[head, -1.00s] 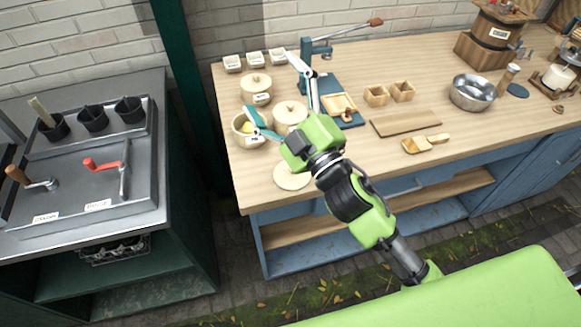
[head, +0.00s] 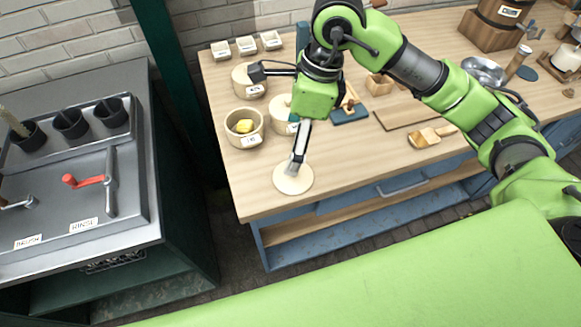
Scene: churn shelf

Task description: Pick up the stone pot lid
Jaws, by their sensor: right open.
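The stone pot lid (head: 282,186) looks like a pale flat disc lying on the wooden worktop near its front left corner. An open stone pot (head: 233,139) with something yellow inside stands behind it to the left. My right gripper (head: 275,119) is open and points down over the pots, its fingers spread wide. One fingertip overlaps the lid in the picture; I cannot tell whether it touches. The other finger is over the rear pot (head: 241,84). A third pot (head: 273,108) is partly hidden behind the gripper. My left gripper is out of view.
Small white labelled boxes (head: 246,45) line the back left. A wooden board (head: 400,113), a wooden scoop (head: 424,138) and a metal bowl (head: 483,72) stand to the right. The worktop right of the lid is clear. A grey sink unit (head: 80,190) is at left.

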